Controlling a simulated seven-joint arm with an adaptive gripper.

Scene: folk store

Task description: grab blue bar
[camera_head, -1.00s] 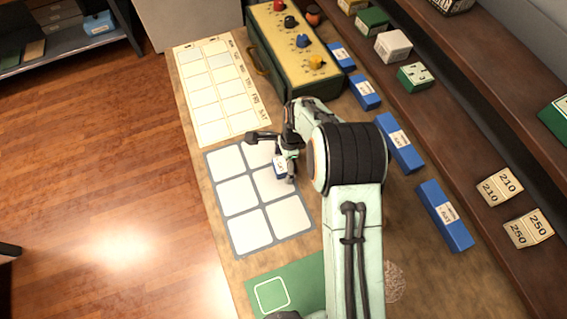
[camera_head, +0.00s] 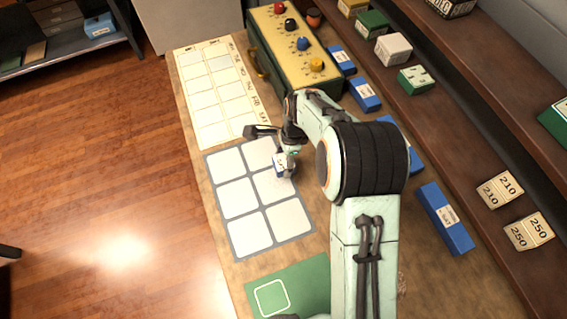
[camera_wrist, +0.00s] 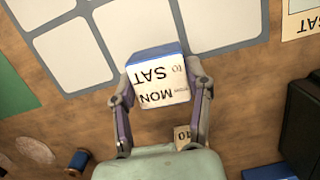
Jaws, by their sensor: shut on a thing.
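My gripper (camera_wrist: 162,98) is shut on a small block (camera_wrist: 158,84) with a blue edge and a white face printed "MON to SAT". One finger is on each side of it. In the head view, the held block (camera_head: 279,166) is at the upper right of the grey-framed grid mat (camera_head: 238,216), partly hidden by my gripper. Several blue bars with white labels lie along the right of the table: one at the back (camera_head: 342,60), one nearer (camera_head: 365,95), and a long one at the right (camera_head: 445,219). Another long bar (camera_head: 416,160) is mostly hidden behind my arm.
A yellow-topped box with knobs (camera_head: 292,44) stands at the back. A calendar sheet (camera_head: 217,92) lies left of it, a green mat (camera_head: 288,287) in front. Shelves with small boxes (camera_head: 416,80) line the right. The wrist view shows a blue spool (camera_wrist: 77,160) on the table.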

